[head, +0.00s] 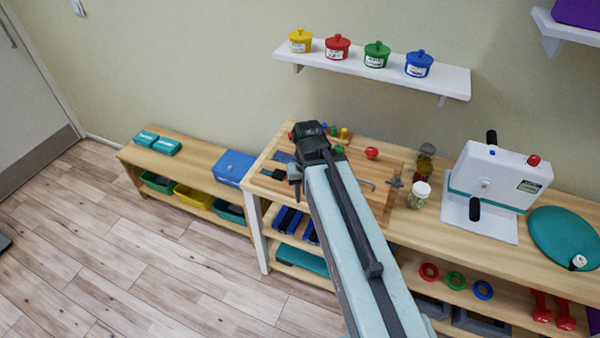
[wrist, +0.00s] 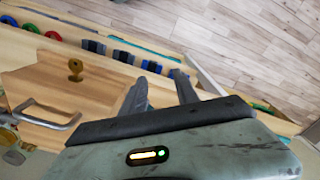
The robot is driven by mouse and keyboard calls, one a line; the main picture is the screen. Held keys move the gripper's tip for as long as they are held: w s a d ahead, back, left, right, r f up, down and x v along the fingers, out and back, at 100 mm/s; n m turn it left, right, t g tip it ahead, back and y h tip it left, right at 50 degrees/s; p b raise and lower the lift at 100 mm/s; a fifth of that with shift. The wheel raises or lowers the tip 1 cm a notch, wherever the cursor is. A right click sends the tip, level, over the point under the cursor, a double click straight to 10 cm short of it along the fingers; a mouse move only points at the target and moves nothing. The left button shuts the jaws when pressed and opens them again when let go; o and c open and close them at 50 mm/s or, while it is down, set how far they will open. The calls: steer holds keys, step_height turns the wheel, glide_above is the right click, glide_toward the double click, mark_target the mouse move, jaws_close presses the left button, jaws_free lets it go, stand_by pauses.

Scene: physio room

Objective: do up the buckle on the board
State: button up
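The wooden board (head: 377,172) lies on the bench, partly hidden behind my arm; it also shows in the wrist view (wrist: 55,85). A small black piece (head: 280,173), which looks like part of the buckle, sits on the board's left side with a dark strap (head: 265,172) beside it. The rest of the buckle is hidden, and I cannot tell whether its halves are joined. My gripper (head: 297,183) is above the board's left part, just right of the black piece. In the wrist view its two fingers (wrist: 158,90) stand apart, with nothing clearly held between them.
A metal handle (wrist: 48,117) and a brass knob (wrist: 75,68) stand up from the board. A red knob (head: 371,153) is at its back. A jar (head: 419,195) and a white device (head: 488,190) stand to the right. A blue box (head: 234,167) is on the lower left bench.

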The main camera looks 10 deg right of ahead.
steer(key=w+r+m, duration=0.1)
steer(key=w+m, duration=0.1)
steer(key=w, duration=0.2)
steer(key=w+m+p, duration=0.1)
steer(key=w+m, duration=0.1)
steer(key=w, duration=0.3)
steer(key=w+d+r+m+p, duration=0.1)
steer(key=w+m, duration=0.1)
steer(key=w, duration=0.3)
steer(key=shift+d+r+m, duration=0.1)
steer(key=shift+r+m, duration=0.2)
step_height(320, 180, down, 8)
steer(key=b, duration=0.8)
steer(key=shift+s, duration=0.1)
jaws_close()
